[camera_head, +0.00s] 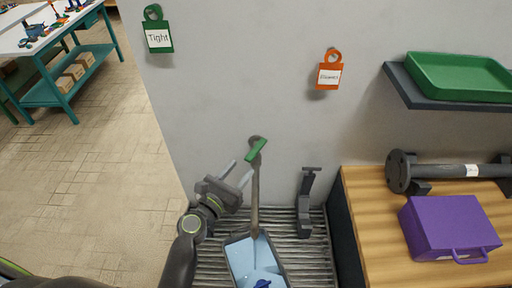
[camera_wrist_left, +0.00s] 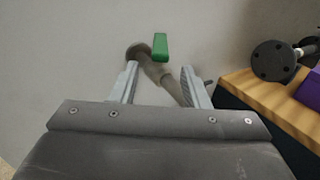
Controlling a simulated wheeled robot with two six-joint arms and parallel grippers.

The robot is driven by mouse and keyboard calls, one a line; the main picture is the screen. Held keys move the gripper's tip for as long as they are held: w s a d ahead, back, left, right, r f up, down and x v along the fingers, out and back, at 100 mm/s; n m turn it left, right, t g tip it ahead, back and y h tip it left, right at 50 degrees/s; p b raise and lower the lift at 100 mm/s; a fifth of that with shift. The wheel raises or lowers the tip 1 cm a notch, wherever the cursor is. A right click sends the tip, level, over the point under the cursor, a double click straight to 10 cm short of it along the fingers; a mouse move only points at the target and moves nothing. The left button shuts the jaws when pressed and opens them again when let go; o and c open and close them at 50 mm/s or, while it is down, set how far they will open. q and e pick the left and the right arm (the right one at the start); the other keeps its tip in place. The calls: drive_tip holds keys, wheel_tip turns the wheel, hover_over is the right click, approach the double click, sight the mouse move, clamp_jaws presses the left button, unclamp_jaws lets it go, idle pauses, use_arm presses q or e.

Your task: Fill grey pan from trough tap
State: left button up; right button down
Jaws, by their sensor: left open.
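The trough tap has a grey pipe (camera_head: 255,195) at the wall and a green lever handle (camera_head: 256,150), set slanted. A rectangular container with a grey rim and light blue inside (camera_head: 243,255), perhaps the pan, sits under the pipe on the ribbed trough grating (camera_head: 318,255); a dark blue item (camera_head: 262,283) shows in it, cut by the frame. My left gripper (camera_head: 238,173) is open and empty, just left of the pipe. In the left wrist view the green handle (camera_wrist_left: 160,46) and pipe (camera_wrist_left: 160,77) show between and beyond its fingers, apparently untouched.
A dark upright fitting (camera_head: 305,205) stands right of the pipe. Further right, a wooden bench (camera_head: 375,240) holds a purple case (camera_head: 450,228) and a flanged pipe (camera_head: 445,171). A shelf with a green tray (camera_head: 460,76) is above. Tags (camera_head: 159,37) hang on the wall.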

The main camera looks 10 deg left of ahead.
sight(255, 152)
use_arm(q)
drive_tip(key=x, duration=0.9)
drive_tip(key=shift+w+d, duration=0.1)
drive_tip(key=shift+w, duration=0.2)
clamp_jaws()
